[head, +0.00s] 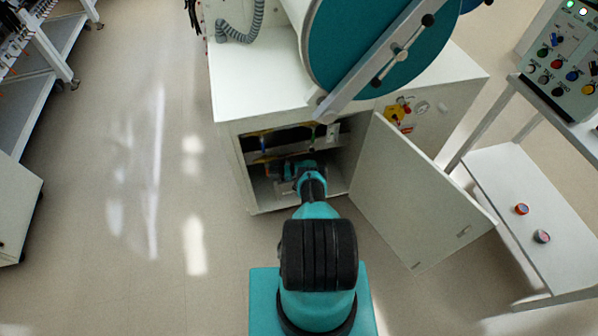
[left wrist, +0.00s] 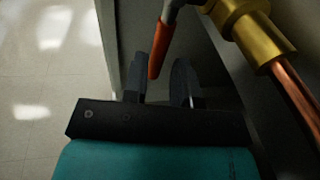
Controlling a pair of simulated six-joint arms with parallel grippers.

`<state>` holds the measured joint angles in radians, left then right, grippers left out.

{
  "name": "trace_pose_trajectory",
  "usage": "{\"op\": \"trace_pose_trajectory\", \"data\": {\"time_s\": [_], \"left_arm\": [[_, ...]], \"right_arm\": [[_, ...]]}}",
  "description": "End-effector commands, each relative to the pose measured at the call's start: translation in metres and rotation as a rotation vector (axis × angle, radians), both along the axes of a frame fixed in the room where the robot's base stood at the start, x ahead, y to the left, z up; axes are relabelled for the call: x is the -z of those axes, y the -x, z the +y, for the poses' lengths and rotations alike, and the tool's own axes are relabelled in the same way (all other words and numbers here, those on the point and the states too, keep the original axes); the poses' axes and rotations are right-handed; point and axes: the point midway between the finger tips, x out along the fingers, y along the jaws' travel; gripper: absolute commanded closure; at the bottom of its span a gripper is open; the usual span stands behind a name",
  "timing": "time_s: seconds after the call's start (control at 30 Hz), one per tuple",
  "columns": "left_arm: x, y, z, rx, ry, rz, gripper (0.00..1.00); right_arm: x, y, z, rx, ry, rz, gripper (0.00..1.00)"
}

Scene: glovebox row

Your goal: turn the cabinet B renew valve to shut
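The open cabinet (head: 232,150) stands below the large teal disc, and my left arm reaches into it. My left gripper (head: 276,172) is inside the opening, small and dark in the head view. In the left wrist view the gripper (left wrist: 165,78) has its two dark fingers apart. An orange-red valve handle (left wrist: 160,50) hangs down, and its lower end appears between the fingertips; I cannot tell whether they touch it. A brass valve body (left wrist: 250,28) is at upper right, with a copper pipe (left wrist: 294,92) running from it. My right gripper is not in view.
The cabinet door (head: 415,200) stands open to the right of my arm. A cabinet wall edge (left wrist: 108,40) is close on the gripper's left. A white side shelf (head: 540,215) stands at right.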

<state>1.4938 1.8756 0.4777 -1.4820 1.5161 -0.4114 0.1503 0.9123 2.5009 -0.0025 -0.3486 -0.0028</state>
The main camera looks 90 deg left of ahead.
Motion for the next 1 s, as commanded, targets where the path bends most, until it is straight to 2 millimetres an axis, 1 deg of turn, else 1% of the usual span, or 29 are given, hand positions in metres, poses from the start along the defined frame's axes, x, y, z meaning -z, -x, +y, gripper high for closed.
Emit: {"op": "trace_pose_trajectory", "data": {"time_s": [0.2,0.33,0.47,0.6,0.73,0.83,1.0], "left_arm": [[0.001,-0.001,-0.001,-0.001,0.002,-0.001,0.74],[0.000,-0.008,-0.001,0.000,0.002,-0.001,0.74],[-0.001,-0.024,-0.001,0.002,0.002,-0.003,0.74],[-0.004,-0.046,-0.001,0.003,0.001,-0.002,0.74],[-0.006,-0.063,-0.002,0.001,0.000,-0.002,0.74],[-0.007,-0.071,-0.002,0.001,0.001,-0.001,0.74],[-0.008,-0.075,-0.002,0.000,0.001,-0.001,0.74]], "right_arm": [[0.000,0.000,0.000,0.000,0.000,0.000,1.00],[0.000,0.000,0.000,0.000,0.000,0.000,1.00],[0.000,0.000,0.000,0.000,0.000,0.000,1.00],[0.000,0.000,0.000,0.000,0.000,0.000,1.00],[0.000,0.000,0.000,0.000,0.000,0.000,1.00],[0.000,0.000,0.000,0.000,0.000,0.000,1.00],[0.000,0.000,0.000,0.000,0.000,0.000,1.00]]}}
